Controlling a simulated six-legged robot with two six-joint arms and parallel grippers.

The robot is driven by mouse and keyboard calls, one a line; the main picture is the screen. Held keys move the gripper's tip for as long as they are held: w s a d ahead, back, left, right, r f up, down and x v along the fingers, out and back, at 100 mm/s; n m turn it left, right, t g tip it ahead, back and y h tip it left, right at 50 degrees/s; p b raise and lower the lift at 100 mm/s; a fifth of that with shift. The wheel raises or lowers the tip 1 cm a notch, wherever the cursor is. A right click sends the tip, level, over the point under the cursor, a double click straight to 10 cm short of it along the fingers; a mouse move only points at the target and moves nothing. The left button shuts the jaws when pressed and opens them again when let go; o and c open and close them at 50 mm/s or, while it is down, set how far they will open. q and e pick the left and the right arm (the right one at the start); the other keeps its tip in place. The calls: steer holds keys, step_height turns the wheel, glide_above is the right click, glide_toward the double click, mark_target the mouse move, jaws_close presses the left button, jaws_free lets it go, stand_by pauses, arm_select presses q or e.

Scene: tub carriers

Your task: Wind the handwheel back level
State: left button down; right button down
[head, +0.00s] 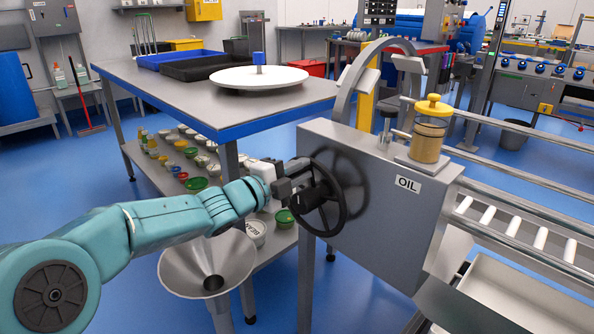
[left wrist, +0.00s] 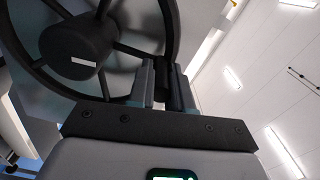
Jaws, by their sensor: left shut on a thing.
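The black handwheel (head: 341,205) is mounted on the side of the grey box labelled OIL (head: 378,180). It has a rim, spokes and a dark hub. My left gripper (head: 298,180) reaches it from the left and is shut on the rim's near left side. In the left wrist view the handwheel (left wrist: 75,50) fills the upper left, and the fingers of my left gripper (left wrist: 165,85) close around its rim beside a spoke. A tilted metal arch (head: 350,75) stands above the box; its link to the wheel is hidden. My right gripper is not in view.
An amber oil cup with a yellow lid (head: 430,130) stands on the box. A roller conveyor (head: 530,230) runs off right. A metal funnel (head: 205,265) stands below my left arm. The table (head: 215,100) behind holds a white disc (head: 260,80) and trays; its lower shelf holds several tubs.

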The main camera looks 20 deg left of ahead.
arm_select(q)
steer(key=shift+d, duration=0.4)
stand_by(0.3)
steer(key=c, duration=1.1)
jaws_free()
steer(key=shift+o, duration=0.2)
steer(key=shift+r, duration=0.2)
steer(key=shift+a+f, duration=0.2)
steer(key=shift+s+a+f, duration=0.15)
steer(key=shift+s, duration=0.05)
steer(key=v, duration=1.8)
steer(key=shift+f+b, duration=0.2)
steer(key=shift+b, duration=0.15)
